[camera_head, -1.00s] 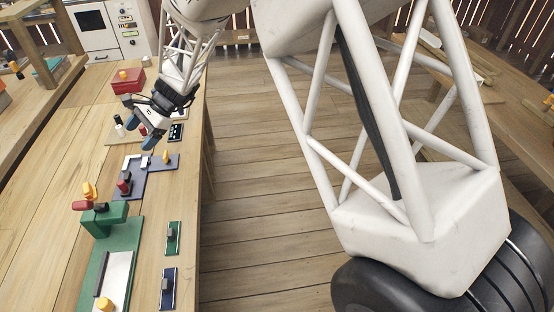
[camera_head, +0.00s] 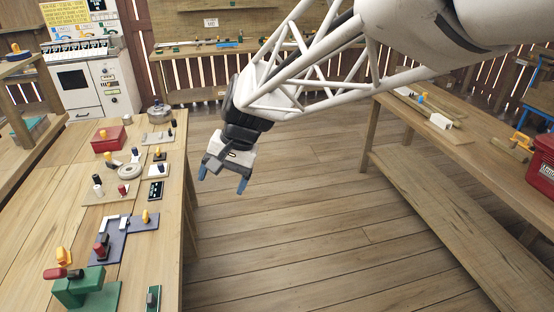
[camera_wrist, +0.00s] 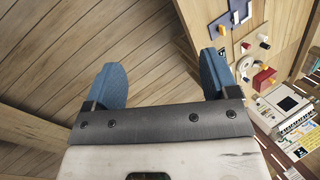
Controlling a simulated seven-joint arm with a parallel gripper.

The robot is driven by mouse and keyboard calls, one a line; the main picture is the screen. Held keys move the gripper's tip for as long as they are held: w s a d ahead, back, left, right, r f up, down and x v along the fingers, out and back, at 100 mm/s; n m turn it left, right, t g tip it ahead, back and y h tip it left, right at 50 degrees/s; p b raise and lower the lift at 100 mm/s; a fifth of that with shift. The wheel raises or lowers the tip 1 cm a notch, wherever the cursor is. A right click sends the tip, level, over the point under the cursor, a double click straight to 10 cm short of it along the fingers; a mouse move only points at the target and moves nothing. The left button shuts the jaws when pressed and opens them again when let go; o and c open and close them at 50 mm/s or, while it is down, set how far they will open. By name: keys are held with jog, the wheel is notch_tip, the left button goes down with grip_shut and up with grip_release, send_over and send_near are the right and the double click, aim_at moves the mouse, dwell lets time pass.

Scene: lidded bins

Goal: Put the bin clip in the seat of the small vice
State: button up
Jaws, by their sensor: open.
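My gripper (camera_head: 222,178) is open and empty, hanging over the floor just right of the left workbench. Its two blue fingers also show spread apart in the wrist view (camera_wrist: 162,75), with only floor and bench beyond them. A green vice-like fixture (camera_head: 82,287) with red and yellow handles stands at the near end of the left bench. Behind it a purple-grey plate (camera_head: 117,247) carries a white angled piece and a red and dark clamp (camera_head: 101,247). I cannot tell which fixture is the small vice. I cannot pick out the bin clip with certainty.
A right workbench (camera_head: 480,125) carries white blocks, a yellow-orange item (camera_head: 522,142) and a red box (camera_head: 542,165). The floor (camera_head: 300,220) between them is clear.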

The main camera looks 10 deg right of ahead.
jog(key=s+d+n+t+h, duration=0.2)
jog(key=s+d+n+h, duration=0.1)
jog(key=s+d, duration=1.4)
jog(key=shift+s+r+t+h, duration=0.25)
jog(key=shift+s+t+h, duration=0.15)
jog(key=shift+s+h, duration=0.4)
jog(key=shift+o, duration=0.5)
jog(key=shift+w, duration=0.15)
